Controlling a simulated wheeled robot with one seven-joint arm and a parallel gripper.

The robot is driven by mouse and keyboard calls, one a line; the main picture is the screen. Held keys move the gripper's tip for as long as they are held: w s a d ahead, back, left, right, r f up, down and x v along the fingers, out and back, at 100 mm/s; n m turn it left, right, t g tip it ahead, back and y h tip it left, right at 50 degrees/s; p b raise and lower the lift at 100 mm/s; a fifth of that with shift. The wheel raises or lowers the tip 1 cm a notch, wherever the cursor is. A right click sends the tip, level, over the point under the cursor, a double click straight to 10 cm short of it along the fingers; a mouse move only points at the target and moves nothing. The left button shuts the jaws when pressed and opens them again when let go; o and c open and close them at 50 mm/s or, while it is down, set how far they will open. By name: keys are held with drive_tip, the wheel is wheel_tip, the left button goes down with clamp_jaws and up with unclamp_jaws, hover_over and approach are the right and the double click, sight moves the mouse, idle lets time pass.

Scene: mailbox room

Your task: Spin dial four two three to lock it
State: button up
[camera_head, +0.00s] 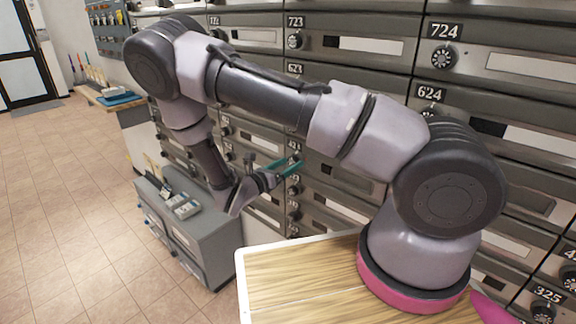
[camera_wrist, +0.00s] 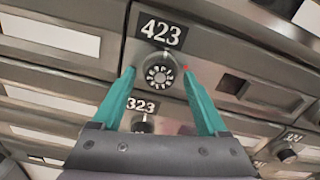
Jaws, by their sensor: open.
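The dial of box 423 (camera_wrist: 159,73) is a round dark knob with a pale marked face, just below the black number plate 423 (camera_wrist: 161,34). My gripper (camera_wrist: 158,74) is open, with one teal finger on each side of the dial in the wrist view. I cannot tell whether either finger touches it. In the head view my gripper (camera_head: 285,166) is at the mailbox wall, and the dial is mostly hidden near the fingers. A small red spot (camera_wrist: 185,68) shows by the right fingertip.
Dial 323 (camera_wrist: 143,126) sits just below, partly hidden by my gripper. Neighbouring mailbox doors (camera_head: 365,46) with dials cover the wall. A grey cabinet (camera_head: 185,235) stands below my arm. The tiled floor (camera_head: 75,200) at left is clear.

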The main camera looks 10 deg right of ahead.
clamp_jaws()
